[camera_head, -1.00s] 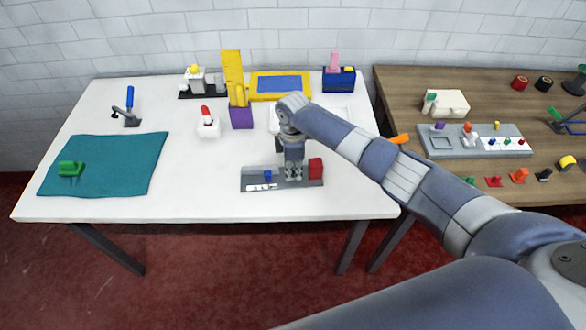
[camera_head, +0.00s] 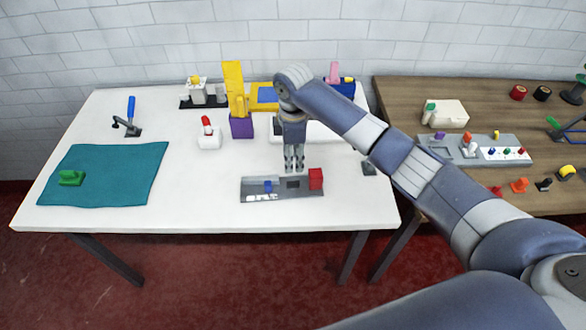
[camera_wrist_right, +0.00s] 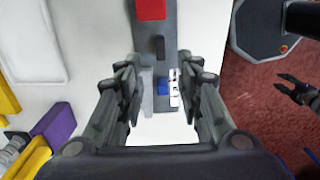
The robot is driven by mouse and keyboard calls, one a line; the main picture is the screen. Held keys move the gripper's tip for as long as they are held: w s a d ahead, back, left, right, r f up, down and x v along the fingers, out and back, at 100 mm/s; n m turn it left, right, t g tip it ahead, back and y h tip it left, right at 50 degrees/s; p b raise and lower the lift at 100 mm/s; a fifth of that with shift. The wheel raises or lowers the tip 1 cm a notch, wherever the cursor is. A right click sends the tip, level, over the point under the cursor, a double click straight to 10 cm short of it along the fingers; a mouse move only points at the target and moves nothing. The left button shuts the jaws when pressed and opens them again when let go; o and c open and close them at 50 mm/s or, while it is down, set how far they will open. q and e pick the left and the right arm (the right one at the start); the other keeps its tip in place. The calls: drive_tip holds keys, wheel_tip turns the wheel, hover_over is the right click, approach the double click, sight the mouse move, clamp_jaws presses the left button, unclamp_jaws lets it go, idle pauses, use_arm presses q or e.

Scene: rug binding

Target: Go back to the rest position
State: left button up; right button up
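My right gripper (camera_head: 294,170) hangs fingers-down just above and behind the grey fixture (camera_head: 275,197) at the white table's front. In the right wrist view its fingers (camera_wrist_right: 166,85) are spread apart with nothing held between them. The fixture carries a red block (camera_head: 316,178) at its right end, a small blue block (camera_head: 268,186) left of its middle and a dark slot (camera_head: 293,184) between them. My left gripper is outside the head view. A two-fingered gripper at the right edge of the wrist view, apparently my left one (camera_wrist_right: 288,86), has its fingertips apart.
The white table (camera_head: 200,210) also holds a teal cloth (camera_head: 115,180) with a green piece (camera_head: 71,177), a white block with a red top (camera_head: 208,134), and a purple-and-yellow holder (camera_head: 241,127). A wooden table (camera_head: 400,95) stands at right.

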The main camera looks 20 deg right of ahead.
drive_tip(key=shift+r, duration=0.95)
drive_tip(key=shift+s+f, duration=0.1)
